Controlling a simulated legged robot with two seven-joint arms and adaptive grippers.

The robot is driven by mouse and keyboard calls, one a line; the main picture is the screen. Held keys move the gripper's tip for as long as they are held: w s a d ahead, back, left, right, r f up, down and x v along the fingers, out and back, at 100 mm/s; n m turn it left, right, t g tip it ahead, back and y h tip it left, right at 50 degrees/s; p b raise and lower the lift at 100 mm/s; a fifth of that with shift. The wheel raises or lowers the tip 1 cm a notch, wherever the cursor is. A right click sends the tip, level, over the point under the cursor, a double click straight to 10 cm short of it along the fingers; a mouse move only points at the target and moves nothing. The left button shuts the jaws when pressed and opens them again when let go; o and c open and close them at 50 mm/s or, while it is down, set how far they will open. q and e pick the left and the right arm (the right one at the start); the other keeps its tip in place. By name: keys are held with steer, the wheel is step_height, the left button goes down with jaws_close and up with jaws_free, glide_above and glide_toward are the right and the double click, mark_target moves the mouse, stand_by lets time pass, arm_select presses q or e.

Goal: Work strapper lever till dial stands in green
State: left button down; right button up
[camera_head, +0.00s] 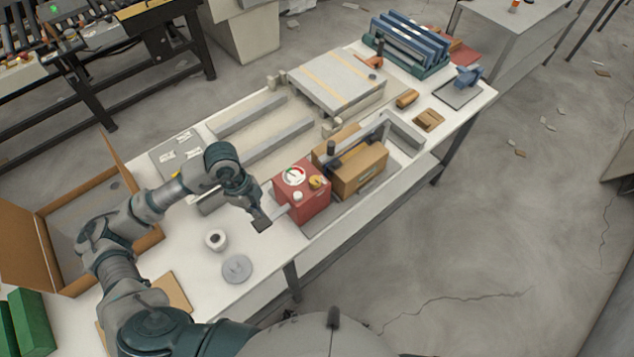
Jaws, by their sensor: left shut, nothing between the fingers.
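The strapper is a red box (309,203) on the near side of the table. Its round dial (293,176) has a white face with coloured marks; the needle is too small to read. A yellow knob (317,182) and a white button sit beside the dial. A grey bar with a black knob (331,148), which may be the lever, stands behind the red box over a brown carton (361,169). My left gripper (261,224) is shut and empty, pointing down just left of the red box, close to a pale flat piece on its side. My right gripper is out of view.
An open cardboard box (35,247) is at the left. A grey slab (336,82) and blue rack (408,45) are farther back.

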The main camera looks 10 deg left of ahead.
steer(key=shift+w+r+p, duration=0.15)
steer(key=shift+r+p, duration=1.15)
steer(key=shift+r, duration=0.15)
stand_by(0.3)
